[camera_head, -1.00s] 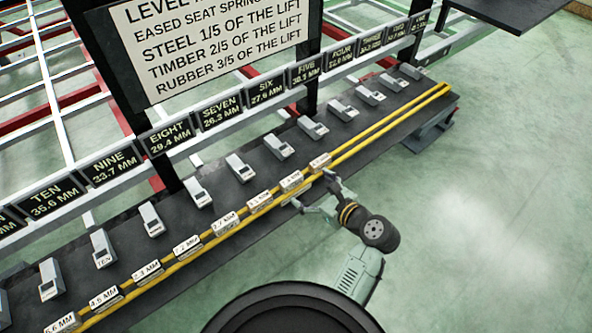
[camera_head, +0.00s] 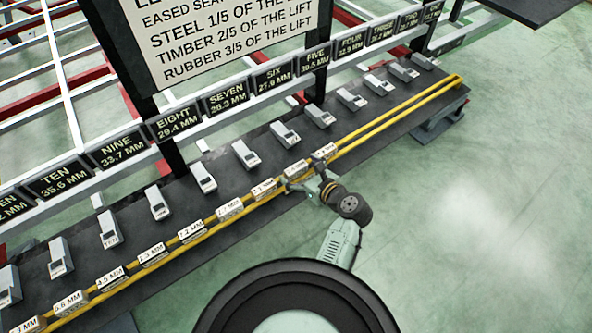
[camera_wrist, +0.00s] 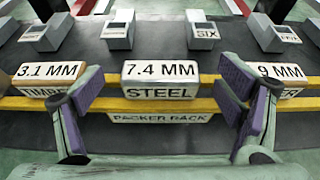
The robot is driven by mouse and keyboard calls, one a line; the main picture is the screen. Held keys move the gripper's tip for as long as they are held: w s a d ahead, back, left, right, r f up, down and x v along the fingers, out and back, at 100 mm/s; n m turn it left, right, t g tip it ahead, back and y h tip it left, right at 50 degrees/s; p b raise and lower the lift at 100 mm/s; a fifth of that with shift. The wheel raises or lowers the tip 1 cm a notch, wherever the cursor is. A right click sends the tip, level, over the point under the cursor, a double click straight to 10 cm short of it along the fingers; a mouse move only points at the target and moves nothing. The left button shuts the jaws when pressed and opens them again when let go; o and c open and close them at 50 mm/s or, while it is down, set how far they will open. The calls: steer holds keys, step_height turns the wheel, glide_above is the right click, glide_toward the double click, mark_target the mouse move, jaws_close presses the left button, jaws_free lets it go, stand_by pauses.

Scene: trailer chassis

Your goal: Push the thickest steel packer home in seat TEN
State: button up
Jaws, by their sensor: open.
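The 7.4 MM STEEL packer (camera_wrist: 160,76) stands on the yellow-railed rack, straight ahead in the wrist view. It also shows in the head view (camera_head: 295,168), partly hidden by my gripper. My gripper (camera_head: 307,173) is open and empty at the rack's front edge. In the wrist view its two purple-padded fingers (camera_wrist: 158,92) stand either side of the packer, with gaps. Seat TEN (camera_head: 110,229) is a grey block on the black bench, left in the head view. Its placard (camera_head: 64,180) reads TEN 35.6 MM. Whether anything sits in it cannot be told.
Neighbouring packers marked 3.1 MM TIMBER (camera_wrist: 48,76) and one ending in 9 MM (camera_wrist: 280,77) stand close either side. Several more packers line the yellow rails (camera_head: 400,110). The lift-share board (camera_head: 225,35) and placard row stand behind the bench. Green floor lies open at right.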

steer(key=shift+w+a+f, duration=0.15)
steer(key=shift+w+a, duration=0.1)
steer(key=shift+w, duration=0.05)
steer(key=c, duration=1.6)
steer(key=shift+o, duration=0.2)
